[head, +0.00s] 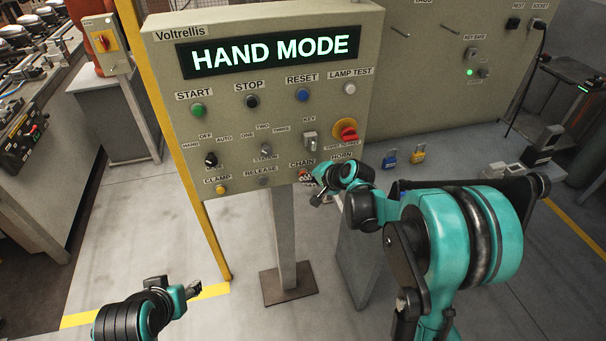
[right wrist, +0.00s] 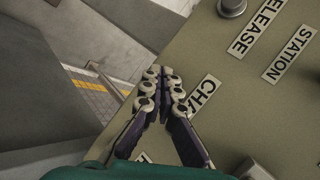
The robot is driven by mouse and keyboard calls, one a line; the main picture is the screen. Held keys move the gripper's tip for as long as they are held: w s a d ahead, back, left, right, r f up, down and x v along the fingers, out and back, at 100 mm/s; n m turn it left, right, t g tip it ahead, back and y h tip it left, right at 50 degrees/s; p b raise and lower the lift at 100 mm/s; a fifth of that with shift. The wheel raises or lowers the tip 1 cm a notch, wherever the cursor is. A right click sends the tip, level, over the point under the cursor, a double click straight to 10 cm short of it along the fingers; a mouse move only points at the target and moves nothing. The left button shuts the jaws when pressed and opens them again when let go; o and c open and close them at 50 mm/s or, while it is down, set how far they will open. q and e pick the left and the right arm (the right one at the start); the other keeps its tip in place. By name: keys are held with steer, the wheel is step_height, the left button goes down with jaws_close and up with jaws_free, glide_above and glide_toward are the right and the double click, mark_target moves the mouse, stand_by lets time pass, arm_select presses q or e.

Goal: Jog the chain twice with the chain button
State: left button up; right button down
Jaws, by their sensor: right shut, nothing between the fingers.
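A beige control panel (head: 235,130) with a lit display reading HAND MODE (head: 277,51) stands ahead. The CHAIN label (head: 302,163) is at its lower edge and shows partly in the right wrist view (right wrist: 205,94), cut off by my fingers. The chain button itself is hidden behind my right gripper. My right gripper (head: 313,184) is shut and empty, its fingertips (right wrist: 165,82) over the panel's lower edge by that label; I cannot tell whether they touch the button. My left gripper (head: 194,289) is low, away from the panel; its jaw state is unclear.
The panel also bears a yellow CLAMP button (head: 221,189), a grey RELEASE button (head: 263,182), seen in the right wrist view (right wrist: 232,6), and a red emergency stop (head: 347,130). A yellow post (head: 178,125) stands left of the panel. Blue and yellow padlocks (head: 389,159) are behind.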

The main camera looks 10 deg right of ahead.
steer(key=shift+w, duration=0.2)
steer(key=shift+s, duration=1)
steer(key=s, duration=0.6)
steer(key=shift+d, duration=0.15)
stand_by(0.7)
steer(key=s+r+n+h, duration=0.2)
steer(key=s+n, duration=0.3)
steer(key=s, duration=0.6)
steer(key=s+r+n+g+h, duration=0.1)
steer(key=s+n, duration=0.4)
steer(key=s, duration=0.6)
step_height(320, 180, up, 2)
steer(key=shift+s+n+g+h, duration=0.2)
steer(key=shift+n+g+h, duration=0.1)
steer(key=shift+h, duration=0.3)
